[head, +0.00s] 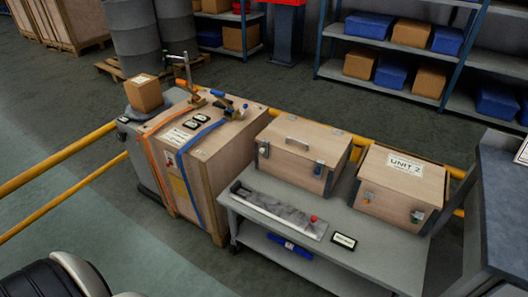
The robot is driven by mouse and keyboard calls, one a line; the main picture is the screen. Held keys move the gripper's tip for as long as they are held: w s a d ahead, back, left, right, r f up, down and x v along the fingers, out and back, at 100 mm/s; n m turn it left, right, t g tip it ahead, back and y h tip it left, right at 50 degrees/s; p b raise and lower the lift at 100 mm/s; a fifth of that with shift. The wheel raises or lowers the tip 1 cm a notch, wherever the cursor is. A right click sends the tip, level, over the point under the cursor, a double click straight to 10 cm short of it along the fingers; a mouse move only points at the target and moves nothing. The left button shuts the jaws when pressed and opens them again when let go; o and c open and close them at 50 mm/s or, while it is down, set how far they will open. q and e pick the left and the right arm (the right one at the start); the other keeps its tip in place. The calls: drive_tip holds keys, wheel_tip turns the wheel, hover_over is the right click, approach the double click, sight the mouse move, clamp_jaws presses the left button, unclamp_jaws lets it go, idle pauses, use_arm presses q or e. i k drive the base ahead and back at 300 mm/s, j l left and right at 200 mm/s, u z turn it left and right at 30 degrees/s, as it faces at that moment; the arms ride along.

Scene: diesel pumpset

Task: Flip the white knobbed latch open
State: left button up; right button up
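A wooden case (300,153) with a metal handle on its lid stands on the left part of a grey cart. A small latch with a whitish knob (263,150) sits on its front face near the left end. A second latch (318,168), grey-blue, sits near the right end of that face. Both are too small to tell whether they are open or shut. The lid looks closed. Neither gripper is in view; only part of my own body shows at the lower left.
A second wooden case marked UNIT 2 (402,185) stands to the right on the cart (375,228). A grey tray (280,212) with a red knob lies in front. A large strapped crate (205,165) stands left. Yellow rails (60,158) run behind and left.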

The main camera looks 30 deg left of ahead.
sight(263, 150)
drive_tip(key=i+j, duration=0.2)
drive_tip(key=j, duration=0.2)
drive_tip(key=i+j, duration=0.25)
drive_tip(key=i+j+z, duration=0.1)
drive_tip(key=j, duration=0.4)
drive_tip(key=i+j, duration=0.3)
drive_tip(key=j, duration=0.1)
